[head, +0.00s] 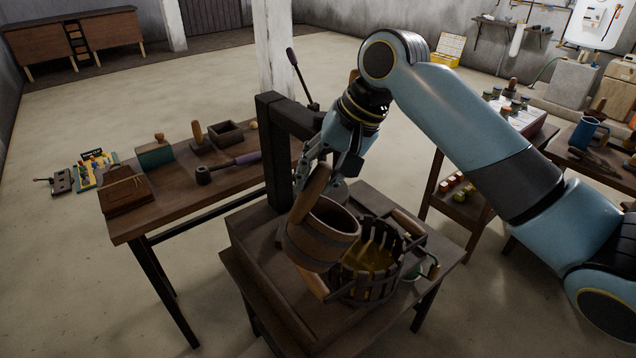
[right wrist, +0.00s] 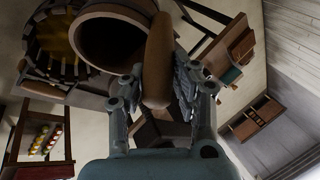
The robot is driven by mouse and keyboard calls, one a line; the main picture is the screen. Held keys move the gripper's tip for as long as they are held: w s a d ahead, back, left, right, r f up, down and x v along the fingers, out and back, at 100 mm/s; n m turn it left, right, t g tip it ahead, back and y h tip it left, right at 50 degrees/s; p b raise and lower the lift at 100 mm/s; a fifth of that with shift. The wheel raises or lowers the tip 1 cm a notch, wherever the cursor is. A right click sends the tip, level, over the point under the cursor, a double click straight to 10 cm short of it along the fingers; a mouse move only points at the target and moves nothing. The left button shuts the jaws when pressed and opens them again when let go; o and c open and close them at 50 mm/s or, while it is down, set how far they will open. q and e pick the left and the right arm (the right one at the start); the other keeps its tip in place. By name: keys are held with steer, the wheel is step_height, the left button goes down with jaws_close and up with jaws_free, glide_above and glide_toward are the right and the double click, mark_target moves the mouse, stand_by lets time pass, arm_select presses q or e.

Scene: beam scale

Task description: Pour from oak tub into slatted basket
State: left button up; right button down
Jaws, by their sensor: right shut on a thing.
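The oak tub (head: 318,247) is a dark wooden bucket with a pale upright handle. My right gripper (head: 318,180) is shut on that handle. The tub is raised and tilted, its mouth turned to the right over the near left rim of the slatted basket (head: 368,288). The basket stands on the scale's wooden base and has something yellowish inside. In the right wrist view the tub (right wrist: 112,38) shows its dark inside, and I see no contents there; the handle sits between the fingers (right wrist: 157,95). The basket (right wrist: 62,50) is beside it. My left gripper is not in view.
The scale's dark post (head: 275,160) stands just behind the tub. A workbench (head: 165,205) at the left holds a wooden box, a mallet and other tools. A green-handled item (head: 425,268) lies right of the basket. Another table stands farther right.

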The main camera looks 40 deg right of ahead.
steer(key=shift+r, duration=2.45)
steer(key=h, duration=0.4)
steer(key=shift+a+n, duration=0.25)
steer(key=shift+n, duration=0.15)
steer(key=shift+d+g+h, duration=0.2)
steer(key=shift+g+h, duration=0.2)
steer(key=shift+h, duration=0.8)
steer(key=shift+d, duration=0.1)
